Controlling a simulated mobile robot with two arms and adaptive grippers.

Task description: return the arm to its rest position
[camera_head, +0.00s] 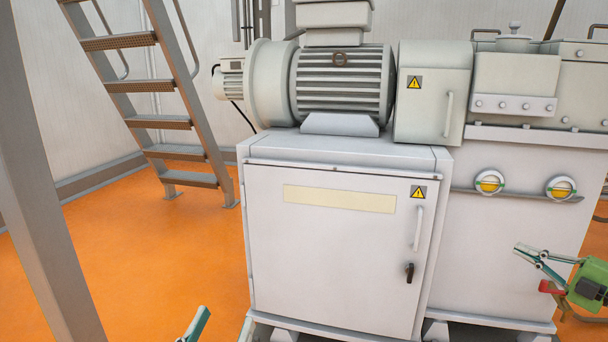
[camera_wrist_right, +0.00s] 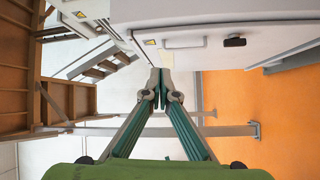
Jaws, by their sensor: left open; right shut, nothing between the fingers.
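My right gripper (camera_head: 518,249) comes in at the right edge in the head view, in front of the lower right part of the machine. Its fingers point left, with the tips together. In the right wrist view the fingertips (camera_wrist_right: 160,75) meet and hold nothing. My left gripper (camera_head: 200,322) shows only as a teal and grey finger piece at the bottom edge of the head view. It is open; most of it is cut off by the frame. Nothing is seen in either gripper.
A white cabinet (camera_head: 330,255) with a handle and a black latch stands in the middle, under a motor (camera_head: 340,85). A machine housing (camera_head: 490,240) with two round gauges adjoins it. A metal stair (camera_head: 165,122) stands back left. The orange floor (camera_head: 150,260) is clear left of the cabinet.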

